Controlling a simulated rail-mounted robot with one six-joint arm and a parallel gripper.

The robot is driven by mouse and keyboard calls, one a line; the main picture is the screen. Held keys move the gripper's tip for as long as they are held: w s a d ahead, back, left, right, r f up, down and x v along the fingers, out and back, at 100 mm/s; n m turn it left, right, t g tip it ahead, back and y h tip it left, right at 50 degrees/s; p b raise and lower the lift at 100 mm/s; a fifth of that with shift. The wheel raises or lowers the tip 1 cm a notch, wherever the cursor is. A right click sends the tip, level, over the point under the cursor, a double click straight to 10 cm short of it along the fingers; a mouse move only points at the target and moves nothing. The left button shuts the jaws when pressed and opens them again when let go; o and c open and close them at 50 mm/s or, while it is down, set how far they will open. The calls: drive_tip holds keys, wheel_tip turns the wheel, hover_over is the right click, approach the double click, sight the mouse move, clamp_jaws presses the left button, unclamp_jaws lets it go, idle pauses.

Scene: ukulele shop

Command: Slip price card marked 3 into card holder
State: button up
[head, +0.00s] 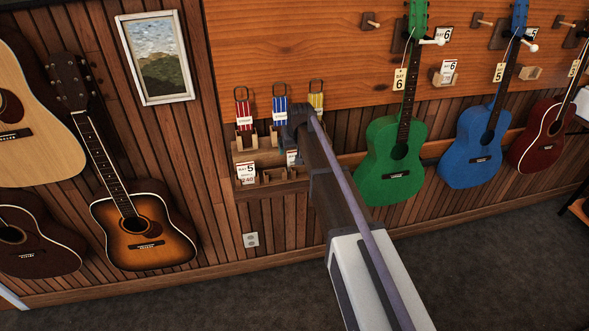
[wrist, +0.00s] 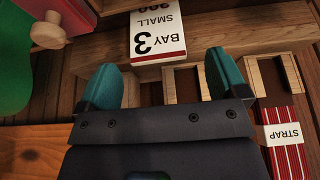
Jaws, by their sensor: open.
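The price card marked 3 (wrist: 157,38) is white with a red edge and reads "BAY 3 SMALL", upside down in the wrist view. It stands at a wooden card rack (wrist: 235,50). My gripper (wrist: 165,72) is open, its teal fingers apart on either side of the card's near end, not touching it. In the head view my gripper (head: 297,120) is at the small shelf, hiding part of it; a partly hidden card (head: 292,157) below it seems to be the same card. An empty wooden card holder (head: 529,73) is on the wall between the blue and dark red guitars.
Red (head: 243,110), blue (head: 280,109) and yellow straps hang above the rack. A card marked 5 (head: 246,172) stands at the rack's left. A card marked 6 (head: 448,70) fills another holder. Green (head: 397,150), blue (head: 475,145) and dark red (head: 540,135) guitars hang to the right.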

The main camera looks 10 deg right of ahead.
sight(295, 151)
drive_tip(key=b+x, duration=0.5)
drive_tip(key=shift+s+d+f, duration=0.1)
drive_tip(key=shift+d+f, duration=0.05)
drive_tip(key=shift+f, duration=0.1)
drive_tip(key=shift+r, duration=0.25)
drive_tip(key=c, duration=1.1)
